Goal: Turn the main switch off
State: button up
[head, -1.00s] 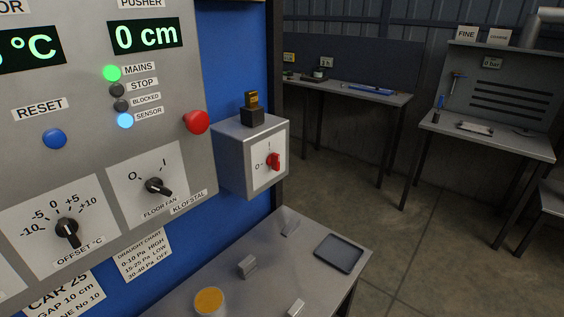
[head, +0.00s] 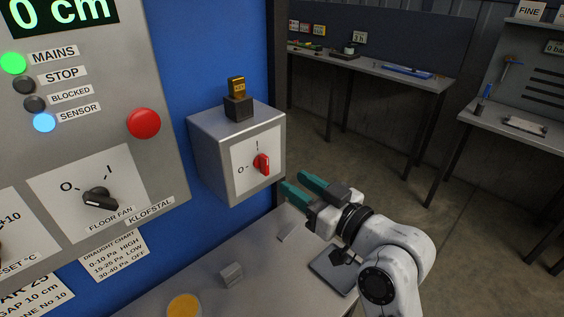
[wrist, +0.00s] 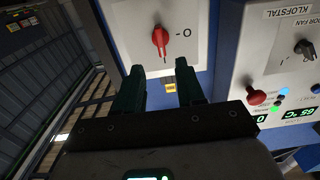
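The main switch (head: 262,164) is a red rotary knob on the white plate of a grey box (head: 213,152) on the blue wall. Its handle stands roughly upright, pointing to I, with O to its left. My gripper (head: 296,184) has dark green fingers spread apart and empty. It is in front of the box, to the lower right of the knob, apart from it. In the wrist view, which is upside down, the knob (wrist: 160,40) shows beyond the gap between the fingertips (wrist: 160,70). The green MAINS lamp (head: 13,63) is lit.
A black and brass padlock-like block (head: 238,100) sits on the box. A red push button (head: 144,124) and the floor fan knob (head: 99,198) are on the panel to the left. Below is a grey table with small metal blocks (head: 231,274) and a dark tray (head: 330,272).

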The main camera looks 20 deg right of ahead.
aim_at(267, 165)
jog(key=p+x, duration=0.1)
jog(key=x, duration=0.7)
jog(key=shift+w+a+f+p, duration=0.1)
jog(key=shift+w+a+p, duration=0.05)
jog(key=shift+w+p, duration=0.2)
jog(key=shift+s, duration=0.1)
grip_shut()
